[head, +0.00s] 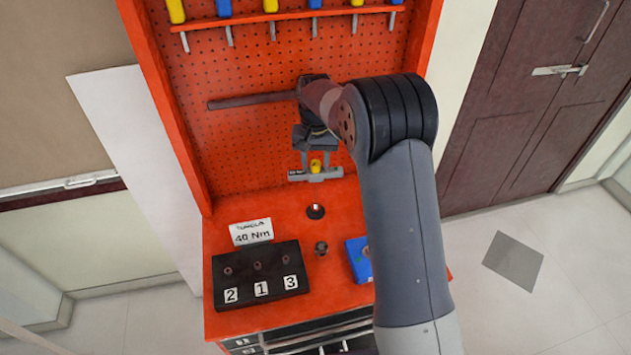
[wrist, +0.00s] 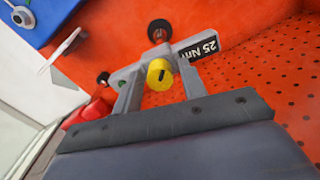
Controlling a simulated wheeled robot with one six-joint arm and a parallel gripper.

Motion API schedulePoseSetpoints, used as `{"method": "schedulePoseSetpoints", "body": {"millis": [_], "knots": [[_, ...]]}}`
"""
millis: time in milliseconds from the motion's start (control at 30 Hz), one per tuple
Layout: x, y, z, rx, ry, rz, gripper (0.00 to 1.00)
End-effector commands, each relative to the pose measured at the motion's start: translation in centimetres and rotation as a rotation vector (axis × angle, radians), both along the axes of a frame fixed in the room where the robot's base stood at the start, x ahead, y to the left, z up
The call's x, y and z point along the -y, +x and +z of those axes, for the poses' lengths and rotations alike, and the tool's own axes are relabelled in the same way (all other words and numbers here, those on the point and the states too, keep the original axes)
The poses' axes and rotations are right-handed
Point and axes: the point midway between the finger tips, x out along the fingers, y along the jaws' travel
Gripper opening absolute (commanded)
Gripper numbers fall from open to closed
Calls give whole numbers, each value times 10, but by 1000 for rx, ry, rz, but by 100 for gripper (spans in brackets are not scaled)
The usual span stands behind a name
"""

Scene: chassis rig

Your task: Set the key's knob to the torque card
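The torque card (head: 252,231) stands on the red bench in the head view and reads 40 Nm. The key (head: 328,177) is a grey bar near the pegboard; its black label (wrist: 198,48) reads 25 Nm in the wrist view. Its yellow knob (head: 316,165) also shows in the wrist view (wrist: 160,75), with a dark mark on its face. My gripper (head: 316,162) is above the key, its fingers apart on either side of the knob. In the wrist view my gripper (wrist: 160,85) shows a gap beside the knob. What supports the key is hidden.
A black block (head: 262,276) with holes numbered 2, 1, 3 sits at the bench's left. A dark ring (head: 316,211), a small dark fitting (head: 321,248) and a blue block (head: 358,260) are nearby. Coloured-handled tools hang on a rack (head: 270,17) above.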

Motion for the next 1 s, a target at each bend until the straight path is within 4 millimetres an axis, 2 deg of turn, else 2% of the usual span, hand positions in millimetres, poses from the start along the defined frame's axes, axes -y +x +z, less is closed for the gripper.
{"method": "schedulePoseSetpoints", "body": {"millis": [600,767,1000], "knots": [[0,0,0,-1,0,707,40],[0,0,0,-1,0,803,40],[0,0,0,-1,0,812,39]]}}
